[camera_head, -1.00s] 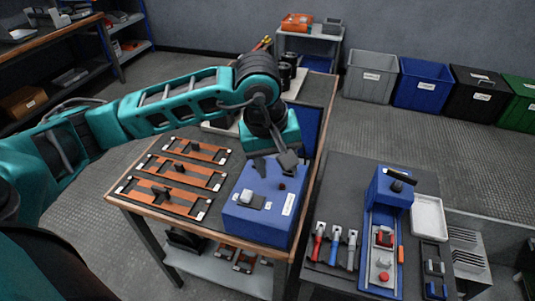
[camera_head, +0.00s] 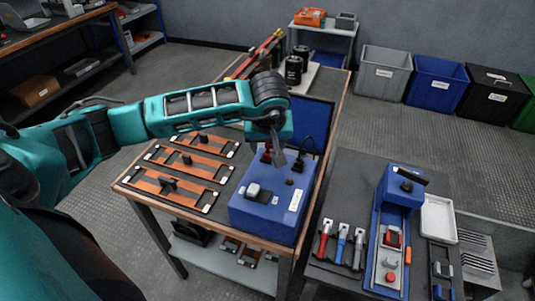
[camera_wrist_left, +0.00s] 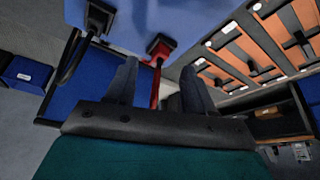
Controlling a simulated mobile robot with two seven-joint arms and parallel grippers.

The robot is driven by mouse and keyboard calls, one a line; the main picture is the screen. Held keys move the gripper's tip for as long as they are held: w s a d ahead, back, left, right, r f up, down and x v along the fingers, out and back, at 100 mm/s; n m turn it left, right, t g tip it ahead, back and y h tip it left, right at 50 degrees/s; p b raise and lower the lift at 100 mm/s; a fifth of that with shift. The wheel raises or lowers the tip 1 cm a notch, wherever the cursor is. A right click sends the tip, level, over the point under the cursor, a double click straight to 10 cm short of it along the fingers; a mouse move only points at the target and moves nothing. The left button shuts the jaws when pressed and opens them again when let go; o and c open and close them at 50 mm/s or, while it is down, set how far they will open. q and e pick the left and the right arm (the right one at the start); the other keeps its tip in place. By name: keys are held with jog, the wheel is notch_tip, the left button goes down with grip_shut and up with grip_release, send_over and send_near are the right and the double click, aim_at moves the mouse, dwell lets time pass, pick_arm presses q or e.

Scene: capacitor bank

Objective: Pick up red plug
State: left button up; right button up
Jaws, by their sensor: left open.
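The red plug (camera_wrist_left: 160,48) sits at the face of the blue box (camera_wrist_left: 205,20) in the left wrist view, with its red cable running between my fingers. In the head view the red plug (camera_head: 266,156) is partly hidden by my wrist at the back of the blue box (camera_head: 262,212). My left gripper (camera_wrist_left: 158,68) is open, with one finger on each side of the plug and cable. It points down over the box in the head view (camera_head: 278,158). I cannot tell whether the fingers touch the plug. My right gripper is not in view.
A black plug (camera_wrist_left: 99,16) with a black cable is in the same box, close beside the red one. Orange plates (camera_head: 187,166) lie left of the box. Black cylinders (camera_head: 294,68) stand behind. A second table (camera_head: 335,195) with tools is on the right.

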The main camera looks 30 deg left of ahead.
aim_at(267, 153)
pick_arm(q)
jog(key=shift+x, duration=1.15)
grip_shut()
